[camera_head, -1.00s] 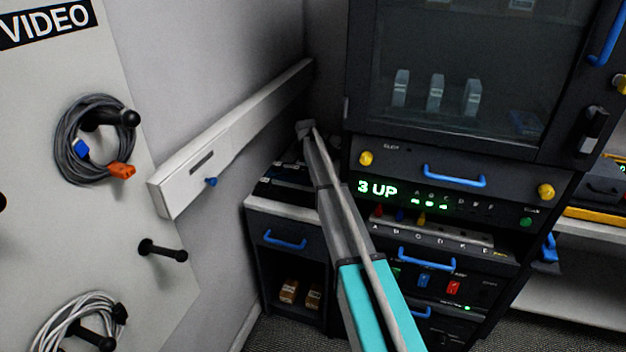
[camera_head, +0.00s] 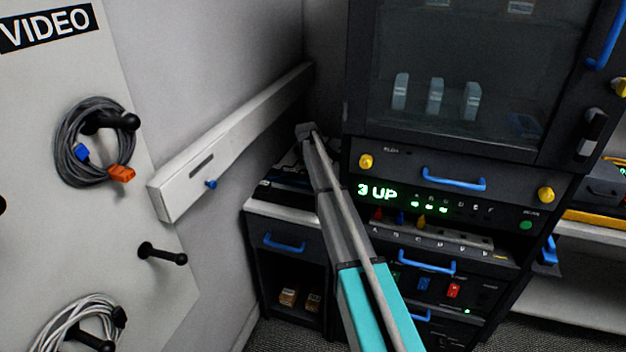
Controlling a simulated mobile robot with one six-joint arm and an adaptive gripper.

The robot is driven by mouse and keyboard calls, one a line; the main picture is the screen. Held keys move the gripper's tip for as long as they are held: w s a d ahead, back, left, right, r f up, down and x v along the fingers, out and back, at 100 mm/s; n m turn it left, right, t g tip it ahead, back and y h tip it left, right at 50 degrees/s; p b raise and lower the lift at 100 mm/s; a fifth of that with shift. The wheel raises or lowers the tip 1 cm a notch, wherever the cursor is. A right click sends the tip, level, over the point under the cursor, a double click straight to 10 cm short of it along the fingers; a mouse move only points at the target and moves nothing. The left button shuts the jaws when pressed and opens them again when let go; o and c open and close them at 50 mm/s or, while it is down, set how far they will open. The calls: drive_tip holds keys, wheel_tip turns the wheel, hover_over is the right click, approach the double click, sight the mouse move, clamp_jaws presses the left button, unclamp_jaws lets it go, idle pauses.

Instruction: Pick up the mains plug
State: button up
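My arm reaches away from me over the low dark cabinet (camera_head: 284,209) in the corner. The far end of the arm, with my gripper (camera_head: 305,130), is small and dark, and I cannot make out its fingers or whether it holds anything. I cannot pick out a mains plug in this view. Dark items (camera_head: 285,185) lie on the cabinet top beside my arm, partly hidden by it and too unclear to name.
A white wall trunking (camera_head: 232,137) with a blue knob (camera_head: 211,184) runs along the left wall. An equipment rack (camera_head: 440,165) stands close on the right. Coiled cables (camera_head: 72,145) hang from pegs on the left panel (camera_head: 130,215).

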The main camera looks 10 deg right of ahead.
clamp_jaws()
drive_tip(key=shift+w+r, duration=0.1)
drive_tip(key=shift+r+p, duration=0.1)
drive_tip(key=shift+p, duration=0.25)
wheel_tip(320, 180, up, 10)
drive_tip(key=p, duration=0.9)
drive_tip(key=shift+f, duration=0.25)
drive_tip(key=shift+r, duration=0.1)
drive_tip(key=shift+r+p, duration=1.65)
drive_tip(key=shift+p, duration=0.25)
